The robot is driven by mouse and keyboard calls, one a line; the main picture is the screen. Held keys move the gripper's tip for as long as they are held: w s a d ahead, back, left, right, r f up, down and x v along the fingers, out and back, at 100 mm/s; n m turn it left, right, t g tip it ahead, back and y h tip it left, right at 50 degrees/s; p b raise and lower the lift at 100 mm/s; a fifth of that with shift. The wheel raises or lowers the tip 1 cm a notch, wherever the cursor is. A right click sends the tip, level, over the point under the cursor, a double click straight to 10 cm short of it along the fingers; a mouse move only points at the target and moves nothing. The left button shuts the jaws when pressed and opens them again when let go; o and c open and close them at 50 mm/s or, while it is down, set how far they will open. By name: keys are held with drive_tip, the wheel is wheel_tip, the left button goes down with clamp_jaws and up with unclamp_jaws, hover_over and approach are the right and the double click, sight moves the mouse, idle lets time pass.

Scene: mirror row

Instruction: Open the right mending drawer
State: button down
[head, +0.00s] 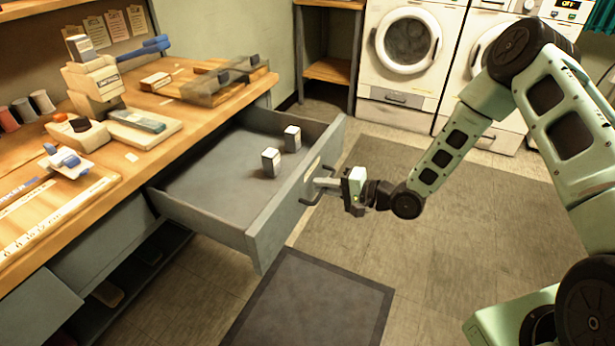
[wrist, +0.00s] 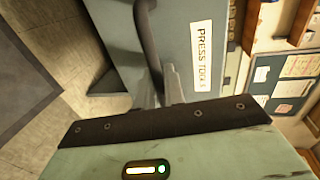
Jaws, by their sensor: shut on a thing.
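The right mending drawer (head: 265,223) is pulled well out from under the wooden bench in the head view. Its grey tray holds two small white-and-dark blocks (head: 271,161), (head: 292,138). Its front has a dark bar handle (head: 307,199). My gripper (head: 322,184) reaches the drawer front from the right, its fingers at the handle and shut on it.
A dark floor mat (head: 310,300) lies in front of the drawer. White washers (head: 408,42) stand at the back. The floor right of the drawer is clear apart from my arm.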

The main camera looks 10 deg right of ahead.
drive_tip(key=shift+v, duration=0.75)
drive_tip(key=shift+f, duration=0.15)
drive_tip(key=c, duration=1.8)
unclamp_jaws()
drive_tip(key=shift+c, duration=0.2)
drive_tip(key=v, duration=1.7)
drive_tip(key=shift+d+p, duration=0.25)
drive_tip(key=shift+p, duration=0.15)
drive_tip(key=shift+f, duration=0.1)
